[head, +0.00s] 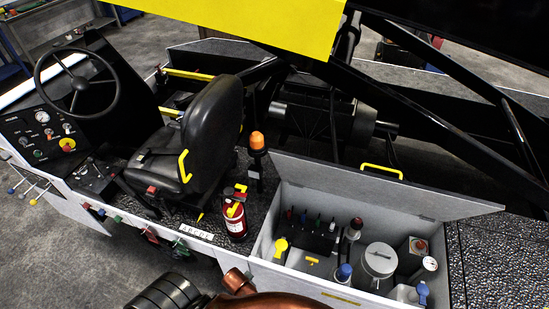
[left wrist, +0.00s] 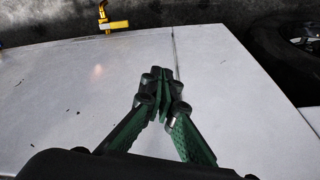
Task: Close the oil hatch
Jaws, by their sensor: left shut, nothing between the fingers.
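The oil hatch lid (head: 385,185) is a pale grey panel with a yellow handle (head: 381,170) on its top edge. It stands raised, tilted back, behind a grey compartment (head: 335,290) at the lower right of the head view. The compartment is open from above. My left gripper (left wrist: 163,80) is shut and empty in the left wrist view. It is over a pale flat panel (left wrist: 70,90) with a dark seam; whether it touches is unclear. My left gripper's fingers are not visible in the head view, where copper and black arm parts show at the bottom. My right gripper is not in view.
Inside the compartment are a grey canister (head: 378,262) and a gauge (head: 429,263). A fire extinguisher (head: 236,218) and orange beacon (head: 257,142) stand left of it. A seat (head: 205,125) and steering wheel (head: 77,83) are further left. Black beams slope behind the lid.

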